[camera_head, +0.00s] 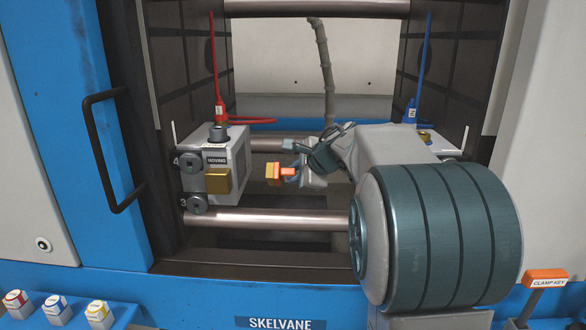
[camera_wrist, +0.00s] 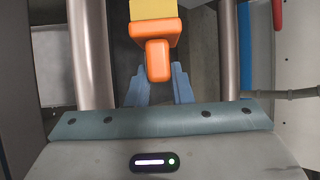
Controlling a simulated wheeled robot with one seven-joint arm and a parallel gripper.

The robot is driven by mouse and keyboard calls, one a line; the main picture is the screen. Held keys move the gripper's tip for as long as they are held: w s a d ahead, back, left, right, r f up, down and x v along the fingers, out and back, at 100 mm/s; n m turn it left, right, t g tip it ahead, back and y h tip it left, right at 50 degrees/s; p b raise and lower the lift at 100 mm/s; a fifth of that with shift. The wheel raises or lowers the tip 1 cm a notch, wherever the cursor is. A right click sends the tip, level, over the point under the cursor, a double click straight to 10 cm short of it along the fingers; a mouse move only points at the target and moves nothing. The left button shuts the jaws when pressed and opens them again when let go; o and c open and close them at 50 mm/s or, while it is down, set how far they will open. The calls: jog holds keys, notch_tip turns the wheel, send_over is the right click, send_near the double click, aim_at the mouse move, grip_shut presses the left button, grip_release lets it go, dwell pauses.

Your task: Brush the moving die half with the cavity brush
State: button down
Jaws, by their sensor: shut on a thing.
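The moving die half (camera_head: 213,165) is a grey block marked MOVING, mounted on the left platen, with a brass-coloured block on its front. The cavity brush has an orange handle and a yellow head (camera_head: 271,173); its orange body also shows in the wrist view (camera_wrist: 155,45). My gripper (camera_head: 290,172) is shut on the brush handle. The brush head points left toward the die half, with a gap between them. My gripper is to the right of the die half, inside the machine opening. The die half's cavity face is seen only at a steep angle.
Steel tie bars (camera_head: 265,219) cross the opening below and behind. A red hose (camera_head: 214,70) rises from the moving half and a blue hose (camera_head: 424,65) at right. A grey corrugated hose (camera_head: 325,75) hangs at the back. A black door handle (camera_head: 92,150) stands at left.

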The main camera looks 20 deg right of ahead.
aim_at(268, 170)
jog(key=shift+s+d+r, duration=0.1)
jog(key=shift+s, duration=0.1)
jog(key=shift+w+a+p, duration=0.3)
jog(key=shift+a, duration=0.65)
jog(key=shift+w+a+p, duration=0.3)
jog(key=shift+a+p, duration=0.05)
jog(key=shift+a, duration=0.55)
jog(key=shift+w+a+p, duration=0.3)
jog(key=shift+a, duration=0.65)
jog(key=shift+w+a+p, duration=0.2)
jog(key=shift+a+p, duration=0.05)
jog(key=shift+a, duration=0.25)
jog(key=shift+w+a+p, duration=0.15)
jog(key=shift+a+p, duration=0.05)
jog(key=shift+a, duration=0.3)
jog(key=shift+w, duration=0.1)
jog(key=shift+w+d, duration=0.35)
jog(key=shift+w, duration=0.5)
jog(key=shift+w+d, duration=0.35)
jog(key=shift+w, duration=0.45)
jog(key=shift+w+d+p, duration=0.2)
jog(key=shift+w+p, duration=0.25)
jog(key=shift+w, duration=0.5)
jog(key=shift+w+d+p, duration=0.2)
jog(key=shift+w+p, duration=0.2)
jog(key=shift+w, duration=0.5)
